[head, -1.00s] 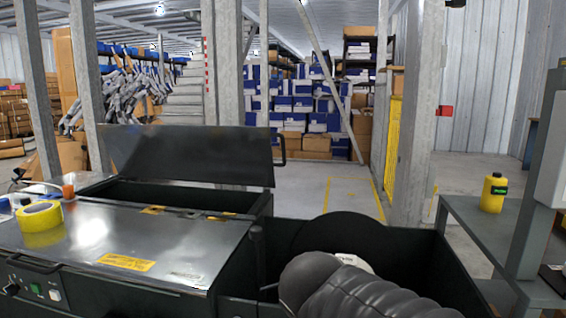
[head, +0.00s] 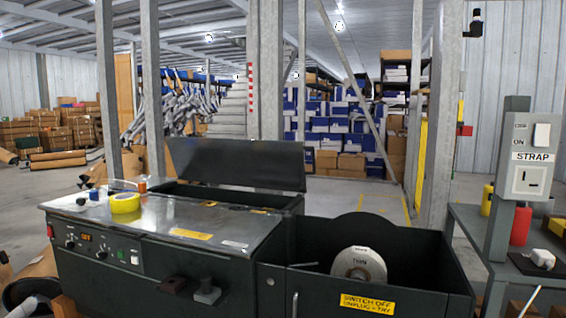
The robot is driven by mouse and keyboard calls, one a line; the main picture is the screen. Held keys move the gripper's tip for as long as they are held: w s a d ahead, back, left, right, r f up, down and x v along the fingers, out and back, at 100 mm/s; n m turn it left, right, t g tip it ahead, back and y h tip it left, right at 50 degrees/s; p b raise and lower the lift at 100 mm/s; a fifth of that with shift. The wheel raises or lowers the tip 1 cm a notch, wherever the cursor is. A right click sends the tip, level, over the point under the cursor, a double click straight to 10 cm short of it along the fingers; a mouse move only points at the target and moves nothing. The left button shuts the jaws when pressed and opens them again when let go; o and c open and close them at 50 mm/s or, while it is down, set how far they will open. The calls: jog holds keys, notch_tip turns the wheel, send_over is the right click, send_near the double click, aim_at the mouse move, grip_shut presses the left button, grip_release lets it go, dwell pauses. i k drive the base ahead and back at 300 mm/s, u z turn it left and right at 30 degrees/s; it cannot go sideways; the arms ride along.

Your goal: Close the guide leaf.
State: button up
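A dark flat leaf (head: 235,165) stands raised and tilted along the back of the dark machine in the head view. It may be the guide leaf; no label on it shows this. To the right, an open dark bin (head: 440,268) holds a reel with a pale hub (head: 358,265). My gripper is not in view.
A grey post with a STRAP switch box (head: 531,157) stands right of the bin by a grey bench. A metal column (head: 440,130) rises behind the bin. Open floor lies at left.

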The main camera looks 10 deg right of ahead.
aim_at(276, 165)
jog(key=u, duration=0.6)
jog(key=i, duration=0.6)
jog(key=z, duration=1.4)
